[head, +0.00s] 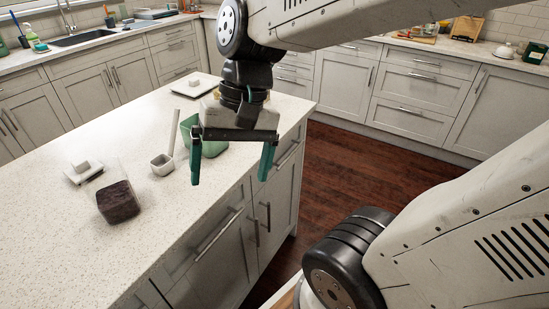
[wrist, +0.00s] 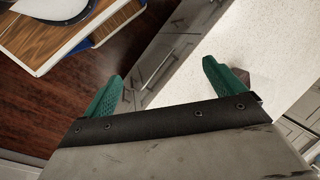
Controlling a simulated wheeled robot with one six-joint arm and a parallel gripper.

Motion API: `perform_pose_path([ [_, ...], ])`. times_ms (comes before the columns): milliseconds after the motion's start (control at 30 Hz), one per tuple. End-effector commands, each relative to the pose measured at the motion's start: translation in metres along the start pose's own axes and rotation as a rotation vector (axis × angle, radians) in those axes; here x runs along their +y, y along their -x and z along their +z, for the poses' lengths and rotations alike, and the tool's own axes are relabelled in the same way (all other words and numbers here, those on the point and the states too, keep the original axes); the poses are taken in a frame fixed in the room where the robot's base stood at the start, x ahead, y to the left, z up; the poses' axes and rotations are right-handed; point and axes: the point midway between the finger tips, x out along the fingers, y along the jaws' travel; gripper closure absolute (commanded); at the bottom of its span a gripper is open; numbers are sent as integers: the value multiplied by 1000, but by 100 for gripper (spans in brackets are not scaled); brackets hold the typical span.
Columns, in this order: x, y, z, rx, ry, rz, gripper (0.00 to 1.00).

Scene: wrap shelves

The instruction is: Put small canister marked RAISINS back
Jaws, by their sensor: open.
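A clear container with dark contents (head: 118,203) stands on the island counter (head: 130,260), near its left part in the head view. No RAISINS marking is readable on it. A white lid with a knob (head: 83,172) lies just behind it. My gripper (head: 230,172) is open and empty, pointing down above the island's right edge, to the right of the container and apart from it. The wrist view shows both green fingers spread (wrist: 163,75), with counter and floor between and beyond them. A small dark brownish thing (wrist: 241,75) shows behind the right finger; I cannot tell what it is.
A white scoop (head: 162,164) with an upright handle stands right of the container. A green bin (head: 212,148) is partly hidden behind my gripper. Another white lid (head: 190,88) lies farther back. The island's near counter is clear. Wooden floor (head: 345,185) lies to the right.

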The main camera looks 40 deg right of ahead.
Motion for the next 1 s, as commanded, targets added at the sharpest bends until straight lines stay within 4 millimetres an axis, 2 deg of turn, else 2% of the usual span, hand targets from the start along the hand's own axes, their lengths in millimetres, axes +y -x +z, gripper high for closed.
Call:
perform_pose_path([
  [100, 29, 12, 17, 114, 181, 132, 6],
  [300, 57, 23, 26, 206, 337, 270, 6],
  [1000, 61, 25, 26, 215, 355, 290, 6],
])
